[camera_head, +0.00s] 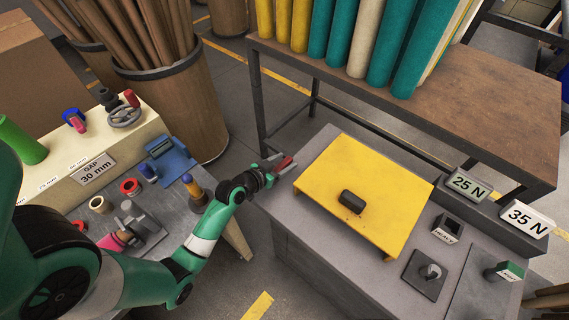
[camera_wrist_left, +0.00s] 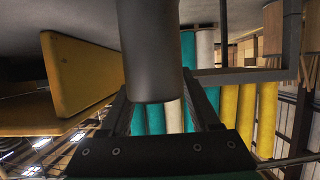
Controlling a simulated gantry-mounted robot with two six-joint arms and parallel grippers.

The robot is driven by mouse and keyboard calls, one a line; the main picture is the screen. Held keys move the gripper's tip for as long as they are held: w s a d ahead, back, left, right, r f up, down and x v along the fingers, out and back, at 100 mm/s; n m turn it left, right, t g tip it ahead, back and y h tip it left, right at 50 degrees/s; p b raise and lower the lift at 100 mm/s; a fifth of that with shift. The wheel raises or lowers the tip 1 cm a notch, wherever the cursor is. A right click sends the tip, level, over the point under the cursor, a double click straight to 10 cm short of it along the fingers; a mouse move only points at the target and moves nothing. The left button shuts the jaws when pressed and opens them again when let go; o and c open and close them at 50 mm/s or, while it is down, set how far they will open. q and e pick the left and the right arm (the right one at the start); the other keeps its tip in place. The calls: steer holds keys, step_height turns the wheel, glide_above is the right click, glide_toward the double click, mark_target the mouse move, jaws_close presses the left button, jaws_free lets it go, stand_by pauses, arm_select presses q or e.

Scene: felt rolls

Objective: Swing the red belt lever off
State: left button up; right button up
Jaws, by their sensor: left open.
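My left gripper (camera_head: 280,163) is open at the left edge of the grey bench, just beside the yellow plate. A small red piece (camera_head: 286,163) shows at its fingertips. It may be the red belt lever, but it is too small to tell. In the left wrist view, a thick dark grey cylinder (camera_wrist_left: 149,55) reaches down between the two spread fingers of the left gripper (camera_wrist_left: 162,105). I cannot tell whether the fingers touch it. My right gripper is not in view.
The yellow plate (camera_head: 330,178) bears a dark block (camera_head: 352,201). Felt rolls (camera_head: 366,38) stand on a brown table (camera_head: 480,105) behind. Signs, a dark box (camera_head: 447,229) and a knob plate (camera_head: 425,275) lie right.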

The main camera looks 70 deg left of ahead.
arm_select(q)
steer(key=shift+w+f, duration=0.1)
steer(key=shift+w, duration=0.05)
jaws_close()
stand_by(1.4)
